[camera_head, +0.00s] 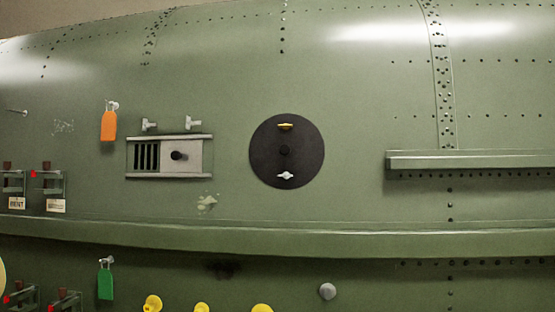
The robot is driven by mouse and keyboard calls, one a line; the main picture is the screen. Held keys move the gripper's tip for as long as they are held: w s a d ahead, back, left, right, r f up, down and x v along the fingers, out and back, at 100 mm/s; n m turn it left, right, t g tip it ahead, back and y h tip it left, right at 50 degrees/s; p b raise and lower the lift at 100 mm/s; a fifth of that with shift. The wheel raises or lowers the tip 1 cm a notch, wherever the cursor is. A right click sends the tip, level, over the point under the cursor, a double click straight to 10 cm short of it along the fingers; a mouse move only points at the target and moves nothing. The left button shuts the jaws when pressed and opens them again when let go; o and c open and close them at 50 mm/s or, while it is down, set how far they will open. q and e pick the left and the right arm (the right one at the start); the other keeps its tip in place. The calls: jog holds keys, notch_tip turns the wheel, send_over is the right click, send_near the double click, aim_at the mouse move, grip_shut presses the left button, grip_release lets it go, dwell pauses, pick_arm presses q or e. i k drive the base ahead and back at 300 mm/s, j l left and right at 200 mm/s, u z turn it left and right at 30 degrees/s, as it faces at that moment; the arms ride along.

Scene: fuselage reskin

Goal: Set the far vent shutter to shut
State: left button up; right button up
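One vent shutter (198,160) is in view, left of the middle on the green fuselage wall. It is a pale sliding plate with a black knob (177,155), set in a pale horizontal frame. The plate covers the right part of the frame. Dark vertical slots (146,156) show uncovered at its left. No second vent shutter is in view, so I cannot tell whether this is the far one. Neither of my grippers is in view.
A black disc (262,152) with a yellow and a white fitting is right of the vent. An orange tag (108,126) hangs at its left. A ledge (300,237) runs below. A shelf (470,160) juts out at right. Switches (48,180) are at far left.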

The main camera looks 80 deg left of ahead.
aim_at(176, 156)
jog(key=u, duration=3.3)
